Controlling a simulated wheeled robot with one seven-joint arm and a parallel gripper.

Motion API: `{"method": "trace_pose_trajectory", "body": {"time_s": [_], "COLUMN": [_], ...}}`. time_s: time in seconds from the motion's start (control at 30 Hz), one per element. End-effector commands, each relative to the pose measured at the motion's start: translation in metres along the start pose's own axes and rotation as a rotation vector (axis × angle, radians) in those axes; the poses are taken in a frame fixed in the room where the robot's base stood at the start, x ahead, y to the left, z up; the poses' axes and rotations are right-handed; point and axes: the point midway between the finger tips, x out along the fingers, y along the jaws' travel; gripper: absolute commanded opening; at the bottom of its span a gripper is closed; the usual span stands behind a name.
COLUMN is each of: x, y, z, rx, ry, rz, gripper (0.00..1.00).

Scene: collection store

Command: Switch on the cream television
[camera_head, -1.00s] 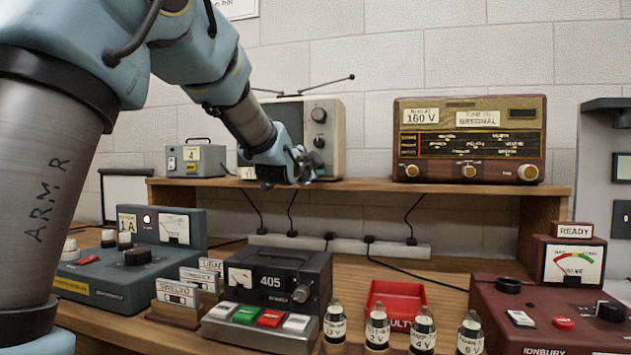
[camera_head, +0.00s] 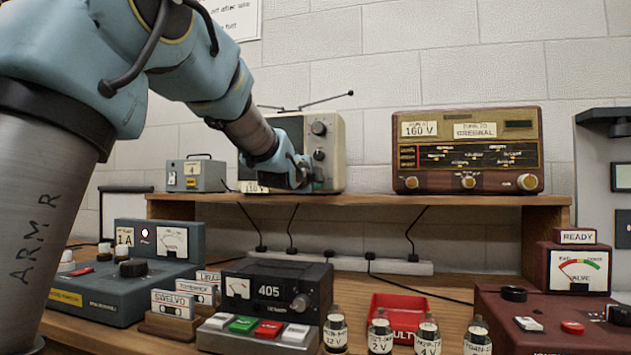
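The cream television (camera_head: 327,155) stands on the wooden shelf at the back, left of the wooden radio. It has a V-shaped aerial on top. Two dark knobs (camera_head: 319,128) show on its right-hand panel. My gripper (camera_head: 304,178) is in front of the lower part of the television, near the panel's lower edge. I cannot tell whether it touches the set, or whether its fingers are open or shut.
A wooden radio (camera_head: 468,151) stands on the shelf (camera_head: 370,199) at right, a small grey box (camera_head: 195,175) at left. Below are a blue tester (camera_head: 100,290), a 405 unit (camera_head: 277,290), a red tray (camera_head: 397,304), several labelled valves and a maroon tester (camera_head: 520,318). The shelf between television and radio is clear.

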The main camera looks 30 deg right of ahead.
Motion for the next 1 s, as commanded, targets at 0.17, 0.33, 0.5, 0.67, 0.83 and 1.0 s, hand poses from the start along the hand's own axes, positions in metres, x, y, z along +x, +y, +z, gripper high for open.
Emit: {"method": "trace_pose_trajectory", "body": {"time_s": [0.17, 0.33, 0.5, 0.67, 0.83, 1.0], "x": [0.0, 0.0, 0.0, 0.0, -0.01, -0.039], "y": [0.001, 0.001, 0.0, 0.0, 0.001, 0.001], "z": [0.0, 0.0, 0.0, 0.0, 0.0, 0.0], "rx": [-0.001, -0.001, -0.002, -0.002, -0.002, -0.004], "ry": [0.0, 0.0, 0.0, 0.0, 0.0, 0.001], "rz": [0.002, 0.001, 0.001, 0.0, 0.0, -0.001], "gripper": [0.0, 0.5, 0.64, 0.64, 0.64, 0.64]}}
